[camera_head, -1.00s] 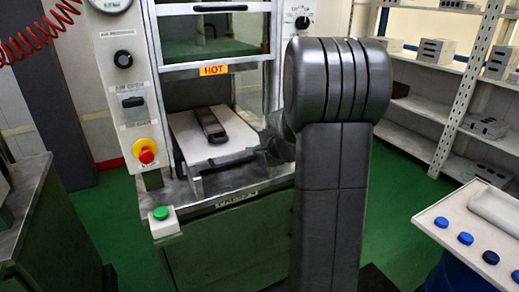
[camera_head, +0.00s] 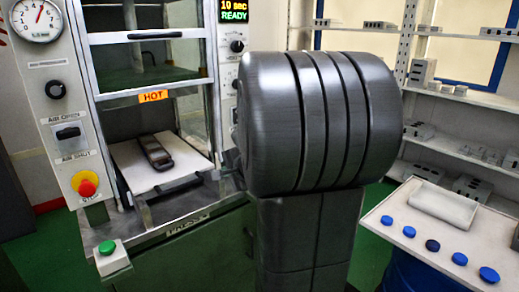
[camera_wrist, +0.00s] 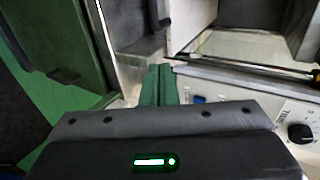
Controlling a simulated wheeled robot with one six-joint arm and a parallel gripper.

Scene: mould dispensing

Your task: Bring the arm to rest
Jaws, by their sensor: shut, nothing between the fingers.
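My gripper (camera_wrist: 158,85) shows in the wrist view with its two green fingers together and nothing between them. It is hanging free near the machine's front edge. In the head view my large dark arm link fills the middle and hides the gripper. The machine (camera_head: 60,105) stands at the left, with a dark mould (camera_head: 155,153) lying on its pale plate (camera_head: 178,176) inside, under the HOT label. The arm is apart from the mould as far as I can tell.
A white tray (camera_head: 395,205) with several blue caps stands at the right on a blue drum (camera_head: 400,270). Shelves (camera_head: 470,95) with grey blocks line the back right. A green button box (camera_head: 112,258) sits at the machine's front left. The machine's display (camera_head: 233,10) reads 10 sec READY.

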